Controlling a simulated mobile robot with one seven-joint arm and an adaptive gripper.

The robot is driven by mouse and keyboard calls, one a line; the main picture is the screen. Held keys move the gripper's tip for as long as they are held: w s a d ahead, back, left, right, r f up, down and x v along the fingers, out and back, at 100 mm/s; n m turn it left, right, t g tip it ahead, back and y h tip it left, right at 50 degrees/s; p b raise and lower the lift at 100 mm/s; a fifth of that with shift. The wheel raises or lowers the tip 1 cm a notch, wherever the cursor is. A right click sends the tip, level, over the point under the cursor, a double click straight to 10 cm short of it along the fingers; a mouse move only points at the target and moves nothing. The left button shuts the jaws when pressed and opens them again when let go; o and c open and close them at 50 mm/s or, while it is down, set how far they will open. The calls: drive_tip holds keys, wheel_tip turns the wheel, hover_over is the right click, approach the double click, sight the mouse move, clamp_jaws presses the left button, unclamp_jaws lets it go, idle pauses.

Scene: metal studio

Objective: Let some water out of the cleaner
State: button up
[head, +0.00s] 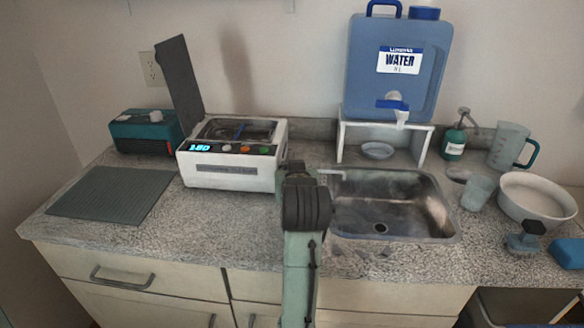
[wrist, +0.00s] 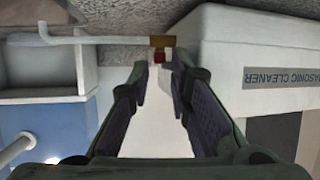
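The white ultrasonic cleaner (head: 229,170) stands on the counter left of the sink, lid raised, display lit. In the wrist view, which is upside down, the cleaner's wall (wrist: 222,50) fills the right. A pale drain pipe (wrist: 95,40) runs from a brass-coloured valve (wrist: 162,41) with a small red handle (wrist: 159,56). The pipe (head: 332,171) reaches over the sink's left edge in the head view. My gripper (wrist: 158,82) is open and empty, its fingers pointing at the red handle, which appears between the tips. In the head view my arm hides the valve and fingertips.
The metal sink (head: 435,205) lies right of my arm. A soap bottle (head: 454,146), pitcher (head: 507,145) and white basin (head: 540,197) stand at the right.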

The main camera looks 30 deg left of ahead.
drive_tip(key=shift+x, duration=0.8)
drive_tip(key=shift+c, duration=0.3)
clamp_jaws()
